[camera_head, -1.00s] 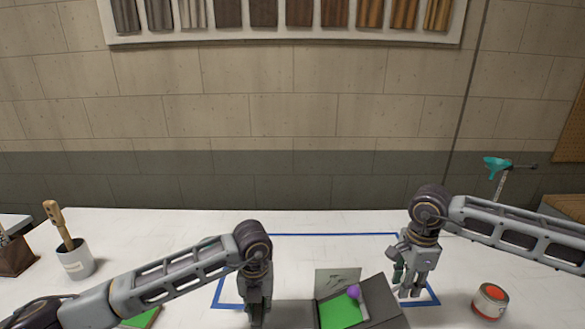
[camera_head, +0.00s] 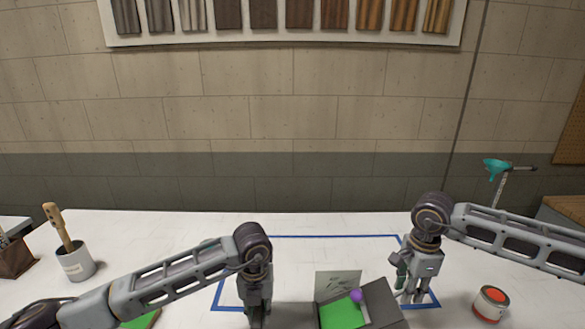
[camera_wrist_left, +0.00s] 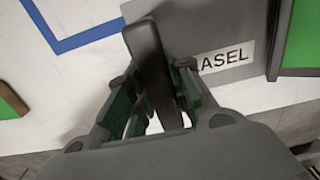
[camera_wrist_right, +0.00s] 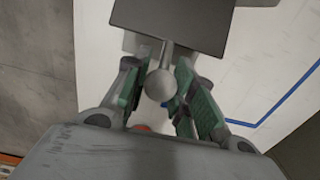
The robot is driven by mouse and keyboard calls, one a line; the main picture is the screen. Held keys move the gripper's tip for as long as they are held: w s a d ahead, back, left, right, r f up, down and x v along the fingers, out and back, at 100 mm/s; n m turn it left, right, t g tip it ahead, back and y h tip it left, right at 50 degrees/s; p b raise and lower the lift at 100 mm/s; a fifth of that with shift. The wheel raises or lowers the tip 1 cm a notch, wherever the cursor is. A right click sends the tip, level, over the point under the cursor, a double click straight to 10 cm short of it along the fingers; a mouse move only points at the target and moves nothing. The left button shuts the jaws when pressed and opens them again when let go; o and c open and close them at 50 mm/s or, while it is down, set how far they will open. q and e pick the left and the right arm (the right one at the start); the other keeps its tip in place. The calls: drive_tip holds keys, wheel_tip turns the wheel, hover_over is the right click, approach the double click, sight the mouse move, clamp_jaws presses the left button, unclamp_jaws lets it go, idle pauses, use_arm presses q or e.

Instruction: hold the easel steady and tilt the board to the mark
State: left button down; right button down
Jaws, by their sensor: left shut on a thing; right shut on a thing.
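The easel has a grey base (camera_head: 292,314) with a partly covered label reading "ASEL" (camera_wrist_left: 222,60) in the left wrist view. My left gripper (camera_head: 259,312) is shut on the easel's dark upright bar (camera_wrist_left: 148,55). The dark board (camera_head: 384,302) leans tilted at the easel's right, beside a green panel (camera_head: 340,316) and a purple ball (camera_head: 355,296). My right gripper (camera_head: 409,292) is shut on a round grey knob (camera_wrist_right: 160,85), on a short stem from the board's edge. I cannot make out the mark clearly.
Blue tape (camera_head: 330,237) outlines an area on the white table around the easel. A red-topped can (camera_head: 490,303) stands at right, a cup with a brush (camera_head: 76,262) at left. A green-topped piece (camera_head: 140,319) lies near my left arm. The back of the table is clear.

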use_arm(q)
drive_tip(key=shift+a, duration=0.15)
use_arm(e)
drive_tip(key=shift+d+f, duration=0.15)
drive_tip(key=shift+d, duration=0.15)
drive_tip(key=c, duration=1.5)
unclamp_jaws()
drive_tip(key=o, duration=0.4)
drive_tip(key=shift+a, duration=0.1)
drive_tip(key=shift+a, duration=0.1)
use_arm(q)
drive_tip(key=shift+d, duration=0.2)
use_arm(e)
drive_tip(key=shift+r, duration=6.05)
